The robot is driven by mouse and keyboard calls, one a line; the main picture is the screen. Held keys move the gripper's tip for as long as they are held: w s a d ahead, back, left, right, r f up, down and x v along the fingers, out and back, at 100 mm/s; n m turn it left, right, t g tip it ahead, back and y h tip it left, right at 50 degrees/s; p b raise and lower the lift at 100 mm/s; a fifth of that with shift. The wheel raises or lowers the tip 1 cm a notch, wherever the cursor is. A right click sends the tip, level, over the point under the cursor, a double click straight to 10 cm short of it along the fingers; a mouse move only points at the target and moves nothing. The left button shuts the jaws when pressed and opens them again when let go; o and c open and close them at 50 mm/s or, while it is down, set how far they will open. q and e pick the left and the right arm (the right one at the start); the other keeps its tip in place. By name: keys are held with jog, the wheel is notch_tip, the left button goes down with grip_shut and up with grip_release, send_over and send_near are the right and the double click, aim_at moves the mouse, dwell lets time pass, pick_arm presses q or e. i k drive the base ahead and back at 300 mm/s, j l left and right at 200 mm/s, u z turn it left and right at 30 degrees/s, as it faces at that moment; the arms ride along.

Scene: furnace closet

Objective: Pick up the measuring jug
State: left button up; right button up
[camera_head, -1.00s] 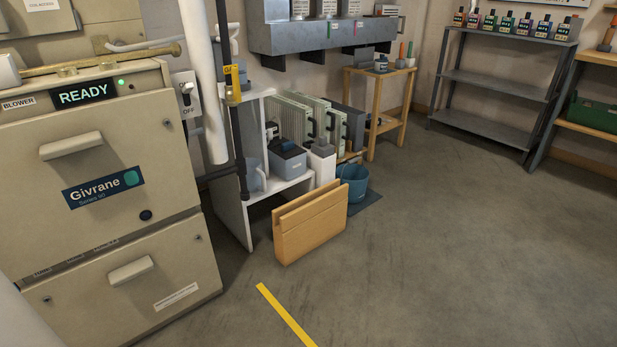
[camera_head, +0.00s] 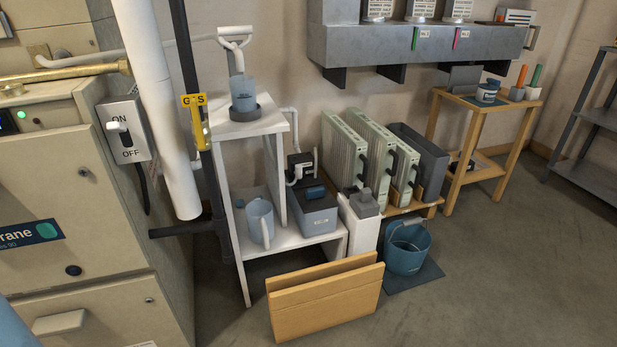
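A grey-blue jug (camera_head: 261,222) with a handle stands upright on the lower shelf of the white stand (camera_head: 242,275), left of a dark grey box-shaped unit (camera_head: 314,213). It looks like the measuring jug; no markings are readable on it. A smaller blue cup-like vessel (camera_head: 243,93) stands in a dark round dish on the stand's upper shelf, under a white pipe fitting. Neither gripper is in view.
A wooden panel-sided holder (camera_head: 325,303) stands on the floor in front of the stand. A blue bucket (camera_head: 407,248) sits on a mat to its right. A black pipe (camera_head: 205,150) and white pipe (camera_head: 155,100) run left of the stand. Floor at right is clear.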

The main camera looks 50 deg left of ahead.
aim_at(260, 213)
jog(key=i+u, duration=0.1)
jog(key=i, duration=0.5)
jog(key=i+l, duration=0.1)
jog(key=i, duration=0.45)
jog(key=i+l+u, duration=0.15)
jog(key=i, duration=0.45)
jog(key=i+l, duration=0.1)
jog(key=i, duration=0.45)
jog(key=i+u, duration=0.15)
jog(key=u, duration=4)
